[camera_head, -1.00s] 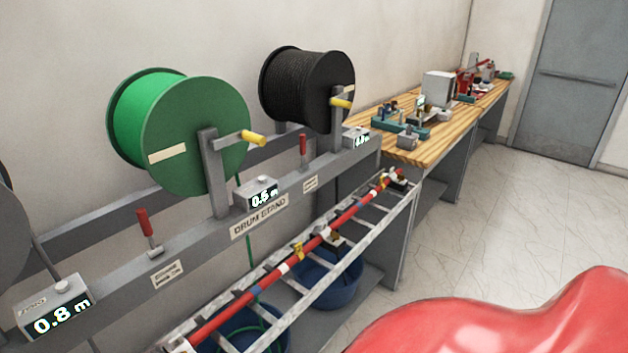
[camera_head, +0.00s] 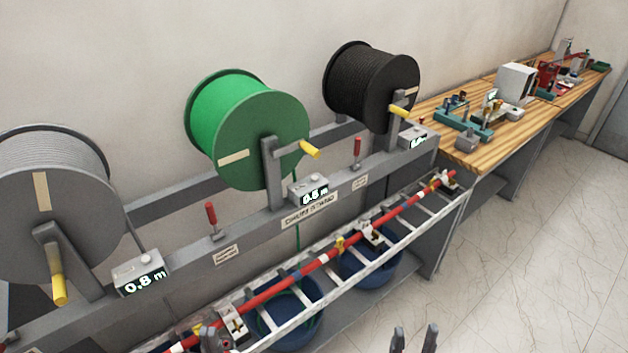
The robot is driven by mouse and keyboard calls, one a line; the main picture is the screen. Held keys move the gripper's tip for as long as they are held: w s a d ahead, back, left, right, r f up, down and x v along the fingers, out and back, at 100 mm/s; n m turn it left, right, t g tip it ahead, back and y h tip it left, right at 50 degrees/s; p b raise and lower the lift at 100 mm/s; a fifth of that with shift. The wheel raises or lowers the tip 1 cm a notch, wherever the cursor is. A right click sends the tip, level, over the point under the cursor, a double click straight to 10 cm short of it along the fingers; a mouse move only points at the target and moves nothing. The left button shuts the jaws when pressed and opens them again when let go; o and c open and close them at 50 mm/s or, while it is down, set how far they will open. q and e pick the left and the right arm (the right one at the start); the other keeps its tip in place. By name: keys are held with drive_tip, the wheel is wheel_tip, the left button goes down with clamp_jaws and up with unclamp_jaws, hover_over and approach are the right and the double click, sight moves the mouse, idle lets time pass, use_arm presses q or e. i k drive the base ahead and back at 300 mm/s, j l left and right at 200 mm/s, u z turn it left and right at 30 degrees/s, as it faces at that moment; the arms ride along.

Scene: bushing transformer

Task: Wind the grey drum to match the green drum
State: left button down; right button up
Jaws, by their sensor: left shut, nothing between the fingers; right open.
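The grey drum (camera_head: 62,190) is at the left, cut by the picture's edge, with a tan strip on its face. Its crank hangs down to a yellow handle (camera_head: 58,288). Its counter (camera_head: 140,274) reads 0.8 m. The green drum (camera_head: 243,130) is in the middle, with a yellow handle (camera_head: 309,149) to its right. Its counter (camera_head: 309,190) seems to read 0.5 m, slightly blurred. My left gripper (camera_head: 213,339) shows at the bottom edge, shut and empty, right of the grey drum's handle and apart from it. My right gripper (camera_head: 414,339) is open and empty at the bottom edge.
A black drum (camera_head: 371,85) stands at the back of the drum stand. Red levers (camera_head: 211,214) rise from the rail. A ladder-like rack (camera_head: 405,232) with a red rod lies in front, above blue tubs (camera_head: 367,262). A wooden bench (camera_head: 520,122) stands beyond. The floor at right is clear.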

sight(49, 171)
drive_tip(key=u, duration=1.25)
drive_tip(key=k+j, duration=0.05)
